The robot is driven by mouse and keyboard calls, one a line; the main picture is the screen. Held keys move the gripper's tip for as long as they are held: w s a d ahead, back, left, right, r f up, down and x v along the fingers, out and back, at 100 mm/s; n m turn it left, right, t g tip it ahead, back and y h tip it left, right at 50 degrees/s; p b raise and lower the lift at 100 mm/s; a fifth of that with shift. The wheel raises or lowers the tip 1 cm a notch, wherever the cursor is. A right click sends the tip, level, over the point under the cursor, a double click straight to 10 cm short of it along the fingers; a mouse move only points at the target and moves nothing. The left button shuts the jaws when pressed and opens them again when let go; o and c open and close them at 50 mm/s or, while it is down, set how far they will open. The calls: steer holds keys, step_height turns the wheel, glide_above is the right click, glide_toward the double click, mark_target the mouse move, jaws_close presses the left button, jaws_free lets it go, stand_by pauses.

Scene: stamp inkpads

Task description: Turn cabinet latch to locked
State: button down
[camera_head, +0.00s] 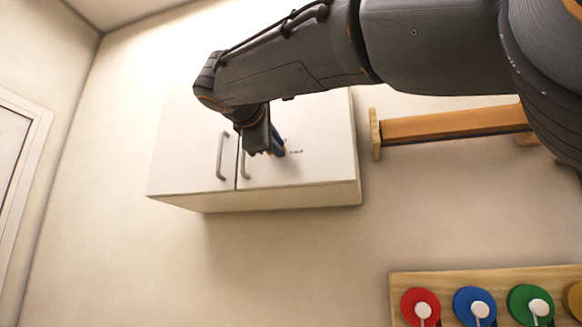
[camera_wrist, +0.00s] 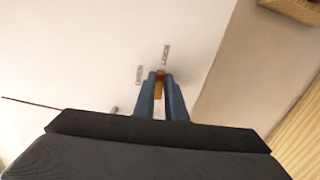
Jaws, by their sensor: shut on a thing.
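The white cabinet (camera_head: 315,125) hangs on the wall with two doors and a grey handle (camera_head: 220,156) on the left door. My gripper (camera_head: 275,152) is at the right door, just right of the second handle (camera_head: 243,165). In the wrist view my gripper's two blue-grey fingers (camera_wrist: 160,78) are shut on the small orange-brown latch (camera_wrist: 159,88), one on each side. Small grey labels (camera_wrist: 166,54) (camera_wrist: 139,74) sit on the door beyond and left of the latch. Their words are too small to read. In the head view my gripper hides the latch.
A wooden wall rack (camera_head: 455,123) is mounted right of the cabinet. A wooden board (camera_head: 450,281) with red, blue and green round pads is at the lower right. The wall below the cabinet is clear. A door frame (camera_head: 35,140) stands far left.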

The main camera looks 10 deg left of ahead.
steer(key=shift+m+b, duration=0.3)
steer(key=shift+m, duration=0.2)
steer(key=c, duration=1.8)
jaws_free()
steer(key=s+b, duration=0.1)
steer(key=s, duration=0.6)
steer(key=shift+s+a, duration=0.3)
steer(key=shift+s, duration=0.1)
steer(key=shift+f, duration=0.1)
